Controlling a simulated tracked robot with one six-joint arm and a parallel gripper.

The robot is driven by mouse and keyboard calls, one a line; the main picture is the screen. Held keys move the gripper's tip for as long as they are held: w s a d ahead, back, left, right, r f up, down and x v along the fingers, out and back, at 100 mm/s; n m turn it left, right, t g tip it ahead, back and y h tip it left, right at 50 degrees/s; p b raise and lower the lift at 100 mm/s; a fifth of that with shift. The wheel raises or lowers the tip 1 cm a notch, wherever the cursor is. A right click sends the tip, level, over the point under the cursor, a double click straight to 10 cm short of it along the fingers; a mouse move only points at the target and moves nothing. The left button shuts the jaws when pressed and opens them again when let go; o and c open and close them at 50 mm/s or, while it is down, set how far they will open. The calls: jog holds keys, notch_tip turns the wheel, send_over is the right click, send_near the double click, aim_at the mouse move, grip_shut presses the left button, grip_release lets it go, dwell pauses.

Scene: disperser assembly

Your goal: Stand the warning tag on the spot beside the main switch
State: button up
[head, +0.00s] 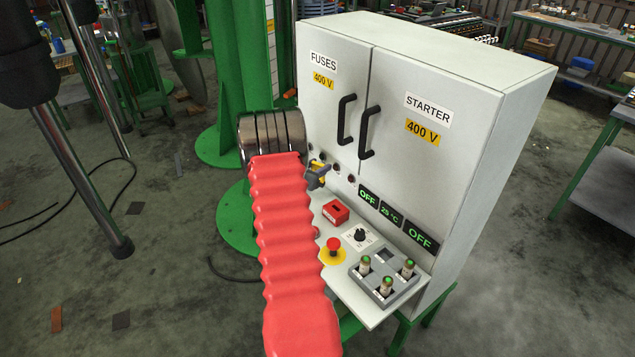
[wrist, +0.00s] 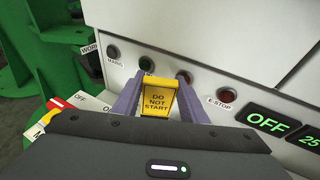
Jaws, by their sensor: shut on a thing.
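The warning tag (wrist: 157,98) is a yellow plate reading "DO NOT START". My gripper (wrist: 160,84) is shut on it, with one grey-purple finger on each side. In the head view the yellow tag (head: 316,179) shows just past the end of my arm, in front of the cabinet above the panel ledge. The main switch (wrist: 58,105) shows at the wrist view's left edge, with a red and yellow handle and an "OFF" plate; the tag is to its right. My arm hides this switch in the head view. The marked spot beside it is not visible.
The grey cabinet (head: 426,150) with two black handles stands behind the ledge. On the ledge are a red slotted box (head: 335,212), a red emergency button (head: 333,245), a rotary knob (head: 360,235) and a grey tray (head: 378,290) with several green-topped cylinders. A green column (head: 240,60) stands left.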

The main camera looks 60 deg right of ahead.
jog(key=shift+w+a+f, duration=0.15)
jog(key=shift+f, duration=1.35)
notch_tip(320, 180, down, 3)
jog(key=shift+f, duration=0.5)
jog(key=o, duration=1.1)
jog(key=shift+c, duration=0.2)
